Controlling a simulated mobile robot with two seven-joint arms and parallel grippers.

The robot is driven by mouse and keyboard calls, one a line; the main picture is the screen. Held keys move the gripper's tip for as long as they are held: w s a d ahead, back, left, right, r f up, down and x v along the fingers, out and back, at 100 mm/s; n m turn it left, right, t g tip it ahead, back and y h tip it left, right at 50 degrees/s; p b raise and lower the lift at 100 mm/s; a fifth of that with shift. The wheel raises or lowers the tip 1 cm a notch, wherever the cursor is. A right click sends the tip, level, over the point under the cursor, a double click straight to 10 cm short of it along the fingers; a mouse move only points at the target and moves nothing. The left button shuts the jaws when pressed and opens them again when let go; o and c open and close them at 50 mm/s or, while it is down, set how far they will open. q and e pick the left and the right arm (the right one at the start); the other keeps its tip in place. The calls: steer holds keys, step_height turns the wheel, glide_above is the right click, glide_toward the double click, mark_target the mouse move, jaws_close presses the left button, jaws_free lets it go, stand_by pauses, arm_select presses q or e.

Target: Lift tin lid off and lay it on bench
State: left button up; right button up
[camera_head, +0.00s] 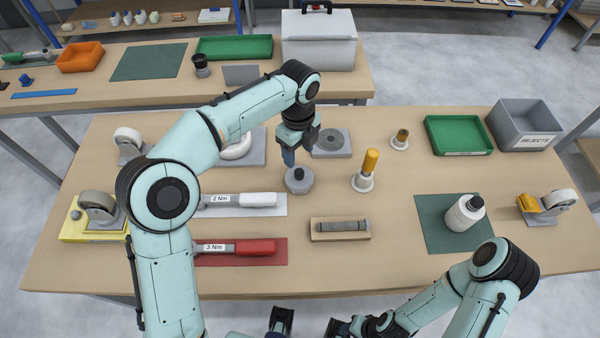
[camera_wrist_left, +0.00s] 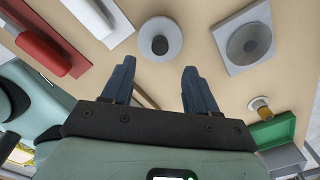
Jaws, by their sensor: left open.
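A round grey tin (camera_head: 299,183) stands on the bench, with a lid bearing a black knob (camera_head: 299,174) on top. In the left wrist view the grey lid (camera_wrist_left: 172,31) with its knob (camera_wrist_left: 159,45) shows ahead of the fingers. My left gripper (camera_head: 289,156) is open and empty, just behind and above the tin in the head view; its blue fingers (camera_wrist_left: 158,78) are apart and do not touch the knob. My right arm is at the bottom right, and its dark gripper (camera_head: 338,326) is partly cut off by the frame edge.
A grey plate with a round disc (camera_head: 346,150) lies behind the tin. A yellow-handled stamp (camera_head: 362,184) stands to its right, a wooden block (camera_head: 340,236) in front, torque wrenches (camera_head: 262,200) to the left. Bare bench (camera_head: 420,180) lies between the stamp and green tray (camera_head: 458,152).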

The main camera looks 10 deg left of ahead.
mark_target(298, 171)
arm_select(q)
step_height(298, 171, down, 9)
steer(key=shift+r+b, duration=0.15)
steer(key=shift+b, duration=0.5)
jaws_close()
